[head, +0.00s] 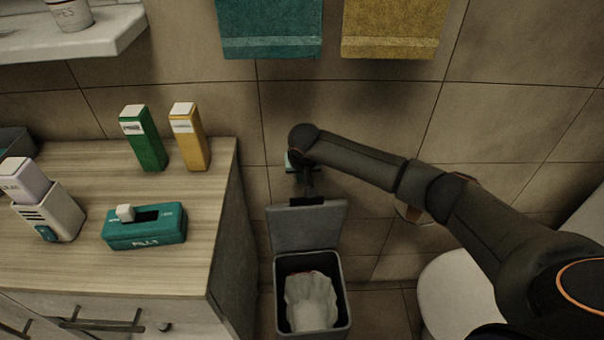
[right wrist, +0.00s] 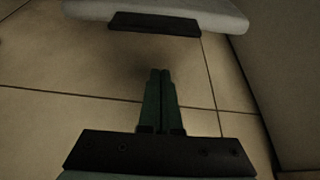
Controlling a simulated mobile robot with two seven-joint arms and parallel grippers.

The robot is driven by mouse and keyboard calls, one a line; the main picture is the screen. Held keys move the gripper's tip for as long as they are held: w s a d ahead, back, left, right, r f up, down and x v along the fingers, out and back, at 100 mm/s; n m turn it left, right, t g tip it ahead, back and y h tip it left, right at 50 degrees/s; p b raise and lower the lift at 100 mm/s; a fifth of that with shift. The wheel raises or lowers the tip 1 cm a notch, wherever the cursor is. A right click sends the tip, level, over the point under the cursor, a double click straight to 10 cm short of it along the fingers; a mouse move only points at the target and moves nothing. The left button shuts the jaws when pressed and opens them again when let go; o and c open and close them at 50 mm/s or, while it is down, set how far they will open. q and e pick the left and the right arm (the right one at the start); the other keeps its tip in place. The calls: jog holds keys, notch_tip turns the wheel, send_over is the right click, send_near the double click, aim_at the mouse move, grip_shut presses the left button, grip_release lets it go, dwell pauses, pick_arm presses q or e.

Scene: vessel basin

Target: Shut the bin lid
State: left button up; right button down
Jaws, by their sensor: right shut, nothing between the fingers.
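The grey bin (head: 341,317) stands on the floor beside the cabinet, with a pale liner inside. Its lid (head: 290,231) is open and tilted up at the back, against the wall side. A black tab (head: 307,201) sits on the lid's upper edge. My right gripper (head: 308,186) is just above this tab in the head view, partly hidden by my arm. In the right wrist view its green fingers (right wrist: 160,73) are shut and empty. The lid (right wrist: 222,16) and its black tab (right wrist: 154,23) show beyond the fingertips, apart from them. My left gripper is not in view.
A wooden-topped cabinet (head: 65,276) stands left of the bin, holding a green carton (head: 148,146), a yellow carton (head: 190,140) and a teal box (head: 145,232). A white rounded fixture (head: 452,295) is at right. Towels (head: 268,25) hang above.

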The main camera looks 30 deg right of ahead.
jog(key=s, duration=0.2)
jog(key=s+a, duration=0.1)
jog(key=shift+f+p, duration=0.25)
jog(key=shift+p, duration=0.1)
jog(key=shift+s+a, duration=0.2)
jog(key=shift+s, duration=0.1)
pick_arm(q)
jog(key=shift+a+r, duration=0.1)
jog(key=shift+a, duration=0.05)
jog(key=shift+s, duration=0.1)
pick_arm(e)
jog(key=shift+s+f, duration=0.1)
